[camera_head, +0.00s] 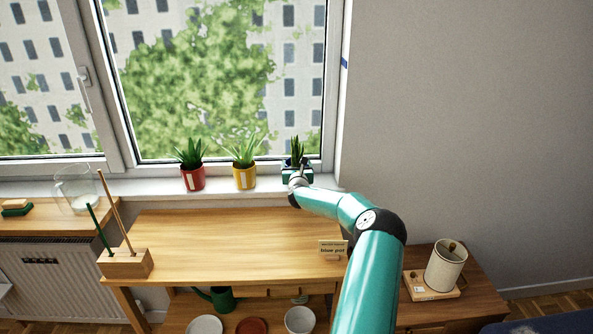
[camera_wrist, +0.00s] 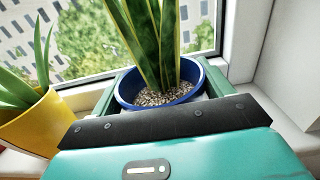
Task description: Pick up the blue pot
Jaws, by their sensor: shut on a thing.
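The blue pot (camera_wrist: 201,77) has a round blue rim, gravel inside and tall upright leaves with yellow edges. It is at the right end of the window sill in the head view, where my gripper (camera_head: 297,172) mostly hides it and its leaves (camera_head: 297,150) show above. In the wrist view, my gripper's teal fingers (camera_wrist: 160,90) are on both sides of the pot, shut on it. The pot looks upright. I cannot tell whether its base touches the sill.
A yellow pot (camera_head: 244,177) and a red pot (camera_head: 193,178) stand left on the sill (camera_head: 219,186). The window frame and right wall are close to the blue pot. Below is a wooden table (camera_head: 220,235) with a small sign (camera_head: 333,247) and wooden block (camera_head: 125,263); its middle is clear.

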